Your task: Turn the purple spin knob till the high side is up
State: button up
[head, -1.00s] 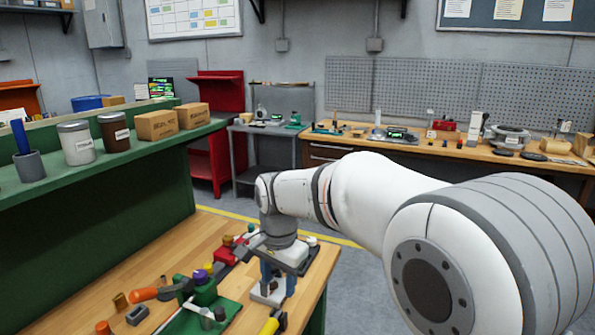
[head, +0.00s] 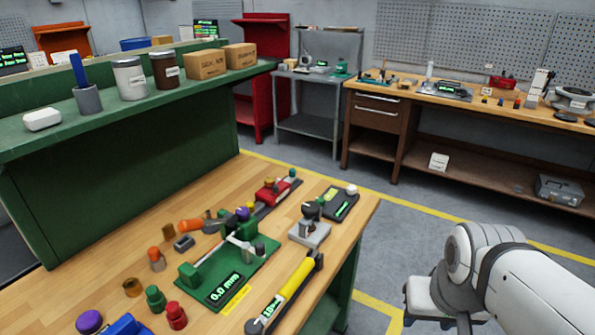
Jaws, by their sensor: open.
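A purple knob (head: 243,213) shows at the back of a green fixture (head: 262,255) on the wooden bench. Another purple knob-like piece (head: 89,321) is at the lower left edge of the picture. I cannot tell from here which is the spin knob or which side of it is high. My gripper (head: 436,322) is at the lower right, open, beyond the bench's right edge and well apart from both purple pieces. Its fingertips run to the bottom edge of the picture.
A yellow-and-black tool (head: 288,290) lies along the bench's front right. Green (head: 155,299) and red (head: 177,316) knobs, an orange-handled part (head: 190,225) and a red clamp (head: 272,192) stand close around the fixture. A green shelf (head: 110,118) rises behind. The floor on the right is clear.

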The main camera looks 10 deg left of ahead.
aim_at(243, 213)
jog(key=u, duration=1.35)
